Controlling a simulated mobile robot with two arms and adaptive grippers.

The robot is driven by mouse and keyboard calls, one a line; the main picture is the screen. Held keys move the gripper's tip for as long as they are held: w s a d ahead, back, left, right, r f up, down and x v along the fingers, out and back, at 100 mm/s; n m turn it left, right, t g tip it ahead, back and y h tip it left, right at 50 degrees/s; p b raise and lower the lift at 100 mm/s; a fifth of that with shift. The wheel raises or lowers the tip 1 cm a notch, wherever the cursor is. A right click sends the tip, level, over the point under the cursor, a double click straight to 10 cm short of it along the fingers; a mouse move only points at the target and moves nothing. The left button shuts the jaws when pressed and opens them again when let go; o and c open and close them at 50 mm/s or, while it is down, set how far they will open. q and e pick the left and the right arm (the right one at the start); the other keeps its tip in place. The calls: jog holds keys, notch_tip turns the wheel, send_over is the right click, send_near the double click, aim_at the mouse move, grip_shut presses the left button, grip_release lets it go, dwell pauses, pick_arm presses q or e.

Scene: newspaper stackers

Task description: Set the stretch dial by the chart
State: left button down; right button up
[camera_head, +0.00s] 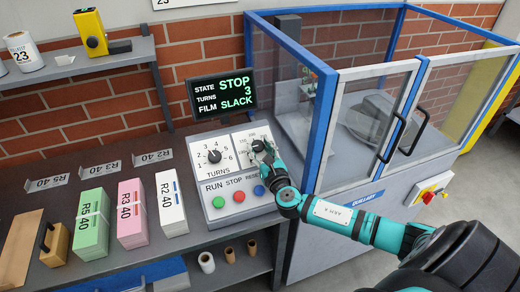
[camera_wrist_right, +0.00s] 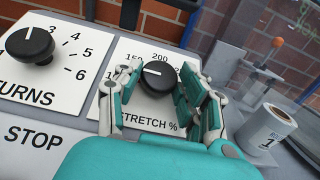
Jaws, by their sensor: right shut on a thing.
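The stretch dial (camera_head: 258,146) is a black knob on the white right-hand plate of the control panel (camera_head: 225,203). In the right wrist view the stretch dial (camera_wrist_right: 158,80) has a white mark pointing left, roughly toward 150; 200 shows above it and higher numbers are hidden by my fingers. My right gripper (camera_wrist_right: 150,82) has its fingers on either side of the knob and is shut on it. It also shows in the head view (camera_head: 264,158). No readable chart shows. My left gripper is out of view.
The turns dial (camera_head: 214,156) sits left of the stretch dial, above green, red and blue buttons. The screen (camera_head: 222,95) reads STOP, turns 3, film slack. A blue-framed glass enclosure (camera_head: 308,105) stands right. Paper stacks (camera_head: 131,212) lie left. A white roll (camera_wrist_right: 266,130) stands close right.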

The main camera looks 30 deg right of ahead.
jog(key=shift+m+h, duration=0.3)
jog(key=m+g+h+p, duration=0.1)
jog(key=m+h, duration=0.1)
jog(key=m+g+h, duration=0.1)
jog(key=m, duration=0.1)
jog(key=shift+w+a+h+p, duration=0.15)
jog(key=shift+a+h+p, duration=0.2)
jog(key=shift+h, duration=0.05)
jog(key=m+g+h, duration=0.2)
jog(key=m, duration=0.2)
jog(key=shift+w+a+p, duration=0.1)
jog(key=shift+a+p, duration=0.05)
jog(key=shift+p, duration=0.15)
jog(key=m+g+h, duration=0.1)
jog(key=m+g, duration=0.1)
jog(key=m+g+h, duration=0.1)
jog(key=m+g, duration=0.1)
jog(key=shift+w+a+r+m+g+h, duration=0.2)
jog(key=shift+m+g+h, duration=0.1)
jog(key=shift+h, duration=0.1)
jog(key=m+g, duration=0.4)
jog(key=shift+w, duration=0.2)
jog(key=shift+w+r+m+g+y+b, duration=0.1)
jog(key=shift+m+g+y+b, duration=0.1)
jog(key=shift+m+g, duration=0.75)
jog(key=shift+w+r+m+g+y+b, duration=0.1)
jog(key=shift+m+g+b, duration=0.1)
jog(key=shift+m+g, duration=0.75)
jog(key=shift+g, duration=0.3)
jog(key=shift+d, duration=0.1)
